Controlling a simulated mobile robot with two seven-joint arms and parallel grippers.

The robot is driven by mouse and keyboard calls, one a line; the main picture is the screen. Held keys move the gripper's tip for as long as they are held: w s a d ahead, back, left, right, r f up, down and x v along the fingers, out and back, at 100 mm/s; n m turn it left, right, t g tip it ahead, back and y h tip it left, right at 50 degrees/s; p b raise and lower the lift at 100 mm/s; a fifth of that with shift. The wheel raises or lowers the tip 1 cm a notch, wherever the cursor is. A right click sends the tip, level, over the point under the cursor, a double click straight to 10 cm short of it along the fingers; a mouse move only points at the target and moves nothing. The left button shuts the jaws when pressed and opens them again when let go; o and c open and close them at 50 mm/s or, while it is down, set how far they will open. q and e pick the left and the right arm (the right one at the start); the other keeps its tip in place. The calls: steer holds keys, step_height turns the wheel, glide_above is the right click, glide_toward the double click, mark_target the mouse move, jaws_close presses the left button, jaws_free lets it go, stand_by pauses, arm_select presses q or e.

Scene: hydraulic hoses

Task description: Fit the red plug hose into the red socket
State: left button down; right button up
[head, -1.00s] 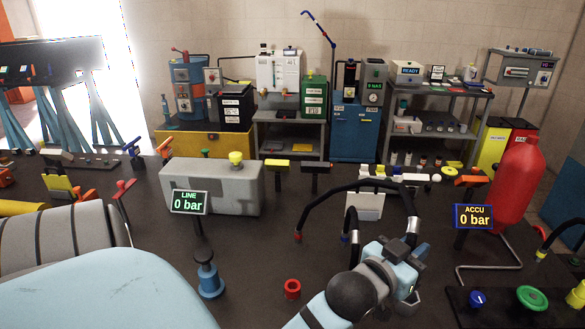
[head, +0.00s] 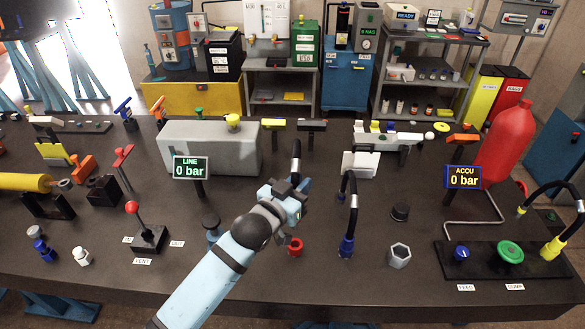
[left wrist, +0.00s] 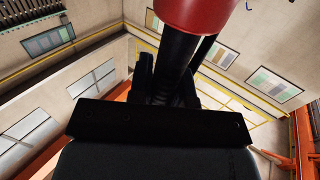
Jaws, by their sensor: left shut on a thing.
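The red socket (head: 295,247) is a small red ring on the dark bench, just below my left gripper in the head view. My left gripper (head: 291,197) is shut on the red plug hose. A black piece of that hose with a silver end (head: 296,158) rises above the fingers. The left wrist view shows a large red collar (left wrist: 195,12) on a black shaft, close to the fingers. The plug's tip is hidden by the gripper in the head view, so I cannot tell its gap to the socket. My right gripper is not in view.
A black hose with a blue plug (head: 347,246) arches right of the socket. A grey hex nut (head: 400,256) stands further right. A blue-grey post (head: 211,226) is left of the socket, and the LINE display (head: 190,170) is behind it. Bench in front is clear.

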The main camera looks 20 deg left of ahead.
arm_select(q)
step_height(320, 180, down, 6)
steer(key=b, duration=0.2)
steer(key=shift+b, duration=0.35)
stand_by(0.6)
stand_by(0.5)
steer(key=shift+d+p, duration=0.1)
steer(key=shift+p, duration=0.8)
stand_by(1.0)
steer(key=shift+f+b, duration=1.2)
steer(key=shift+f, duration=1.05)
steer(key=c, duration=1)
jaws_free()
